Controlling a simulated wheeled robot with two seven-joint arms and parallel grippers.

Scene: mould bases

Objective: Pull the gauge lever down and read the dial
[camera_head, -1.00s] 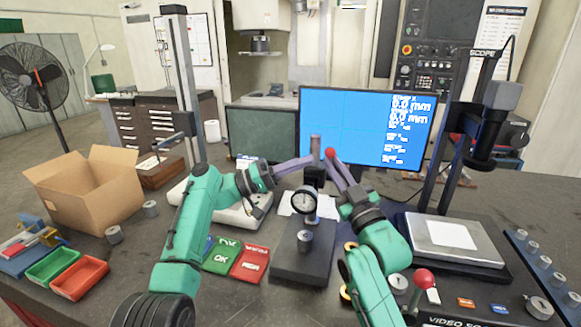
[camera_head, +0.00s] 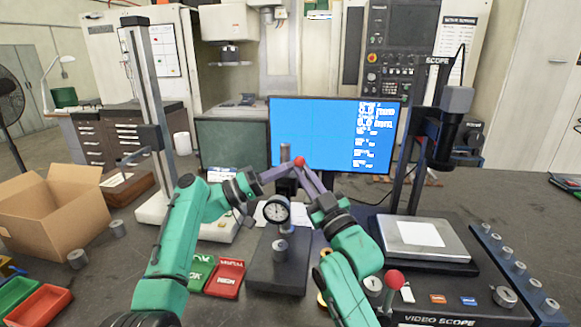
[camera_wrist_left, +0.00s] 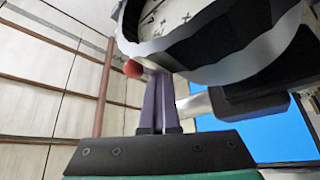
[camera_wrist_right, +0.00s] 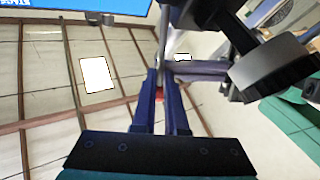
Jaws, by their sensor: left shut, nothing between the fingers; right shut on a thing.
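The dial gauge (camera_head: 277,210) hangs upright on its stand over a dark base (camera_head: 264,273); a small steel cylinder (camera_head: 280,250) stands below it. Its white face shows, but the reading is too small to tell. The lever's red knob (camera_head: 300,161) is beside the stand's post, above the dial. My right gripper (camera_head: 302,170) is shut on the lever knob; the knob shows between its fingers in the right wrist view (camera_wrist_right: 159,93). My left gripper (camera_head: 284,168) is shut and empty, close by at the left. The gauge (camera_wrist_left: 215,40) looms over its fingers in the left wrist view.
A blue monitor (camera_head: 335,135) stands behind the gauge. The video scope (camera_head: 425,240) is at the right, with a rack of cylinders (camera_head: 515,270) beyond it. Green (camera_head: 200,270) and red (camera_head: 226,279) pads lie left of the base. A cardboard box (camera_head: 50,215) is further left.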

